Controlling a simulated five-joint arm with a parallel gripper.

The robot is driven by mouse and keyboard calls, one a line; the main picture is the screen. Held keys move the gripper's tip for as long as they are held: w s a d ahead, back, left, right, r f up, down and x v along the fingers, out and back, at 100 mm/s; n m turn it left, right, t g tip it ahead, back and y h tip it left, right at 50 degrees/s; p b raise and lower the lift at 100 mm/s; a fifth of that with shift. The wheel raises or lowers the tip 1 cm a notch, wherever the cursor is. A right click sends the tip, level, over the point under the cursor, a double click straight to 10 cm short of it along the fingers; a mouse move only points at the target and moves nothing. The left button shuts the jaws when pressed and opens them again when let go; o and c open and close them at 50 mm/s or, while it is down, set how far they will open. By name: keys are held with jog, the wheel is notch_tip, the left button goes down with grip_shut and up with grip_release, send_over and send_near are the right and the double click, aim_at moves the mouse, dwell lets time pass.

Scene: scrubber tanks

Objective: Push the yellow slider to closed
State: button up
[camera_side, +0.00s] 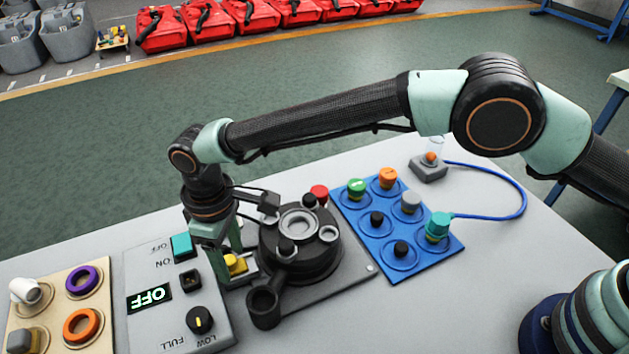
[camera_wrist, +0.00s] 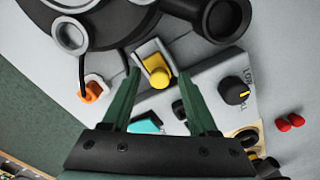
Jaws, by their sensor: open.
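The yellow slider (camera_side: 237,264) has a yellow knob on a pale plate, between the grey control panel and the round black tank fitting. In the wrist view the yellow slider (camera_wrist: 157,70) lies between the tips of my two green fingers, with its knob pointing toward the lower right. My gripper (camera_side: 228,245) hangs down over it from the left end of my arm and partly hides it in the side view. In the wrist view my gripper (camera_wrist: 158,76) is open, with a finger on each side of the knob. I cannot tell whether either finger touches it.
The control panel (camera_side: 210,339) has a teal button (camera_side: 182,246), an OFF display (camera_side: 149,297) and a black dial (camera_side: 199,320). A black tank fitting (camera_side: 300,262) stands right beside my gripper. A blue tray (camera_side: 420,262) with several caps lies farther right. The table front is clear.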

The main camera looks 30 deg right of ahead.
grip_shut()
jog(key=shift+r, duration=0.1)
dwell(1.3)
